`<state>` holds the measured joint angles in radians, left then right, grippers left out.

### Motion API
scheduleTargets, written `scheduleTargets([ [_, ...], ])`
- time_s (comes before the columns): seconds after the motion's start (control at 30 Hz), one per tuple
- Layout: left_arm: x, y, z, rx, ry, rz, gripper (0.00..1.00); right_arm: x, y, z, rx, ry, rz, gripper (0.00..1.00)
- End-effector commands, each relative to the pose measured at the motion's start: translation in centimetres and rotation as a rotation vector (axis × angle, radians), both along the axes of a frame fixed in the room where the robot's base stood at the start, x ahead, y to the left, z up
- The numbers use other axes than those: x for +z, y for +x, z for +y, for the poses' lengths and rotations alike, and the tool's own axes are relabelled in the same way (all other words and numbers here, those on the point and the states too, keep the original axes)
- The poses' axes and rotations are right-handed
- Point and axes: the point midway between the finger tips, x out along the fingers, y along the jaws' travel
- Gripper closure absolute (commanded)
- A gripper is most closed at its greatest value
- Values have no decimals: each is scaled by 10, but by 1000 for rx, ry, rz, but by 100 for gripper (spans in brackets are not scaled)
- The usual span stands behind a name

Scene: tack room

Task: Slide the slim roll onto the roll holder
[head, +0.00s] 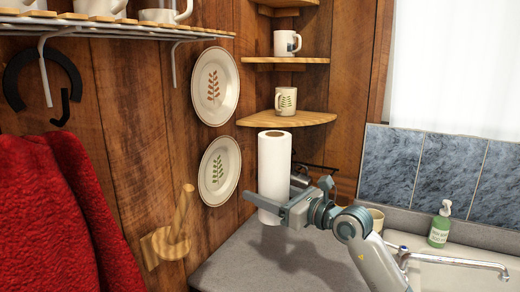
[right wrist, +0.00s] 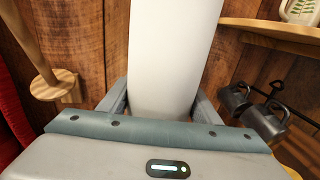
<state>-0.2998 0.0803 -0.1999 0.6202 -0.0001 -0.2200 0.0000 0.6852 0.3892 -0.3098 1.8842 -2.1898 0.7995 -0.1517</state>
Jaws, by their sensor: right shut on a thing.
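The slim roll (head: 274,165) is a tall white paper roll with a brown core at its top, held upright in the head view. My right gripper (head: 270,206) is shut around its lower part, above the grey counter. In the right wrist view, the roll (right wrist: 172,60) stands between the two fingers of my right gripper (right wrist: 160,103). The roll holder (head: 178,237) is a wooden wall bracket with an upright peg, left of the roll and apart from it. Its peg and base also show at the left in the right wrist view (right wrist: 55,84). My left gripper is not in view.
Two plates (head: 215,87) hang on the wood wall behind the holder. Corner shelves (head: 288,119) with mugs are behind the roll. A red cloth (head: 55,215) hangs at left, below a mug shelf (head: 110,27). Dark mugs (right wrist: 265,125) hang right of the roll. A sink and soap bottle (head: 440,225) are at right.

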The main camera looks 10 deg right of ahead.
Motion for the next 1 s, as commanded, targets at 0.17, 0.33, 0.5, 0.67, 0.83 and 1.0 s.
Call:
scheduleTargets([
  [0.17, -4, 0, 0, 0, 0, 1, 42, -61, -37, -11, -19, 0, 4, 66],
  [0.33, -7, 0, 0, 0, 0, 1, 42, -106, -75, -24, -49, 0, 5, 66],
  [0.5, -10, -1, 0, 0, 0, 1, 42, -144, -115, -40, -89, 0, 6, 66],
  [0.67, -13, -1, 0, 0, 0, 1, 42, -173, -155, -55, -131, 0, 6, 66],
  [0.83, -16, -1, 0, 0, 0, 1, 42, -196, -197, -71, -177, -1, 5, 66],
  [1.0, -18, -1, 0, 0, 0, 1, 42, -208, -229, -83, -212, -1, 3, 66],
])
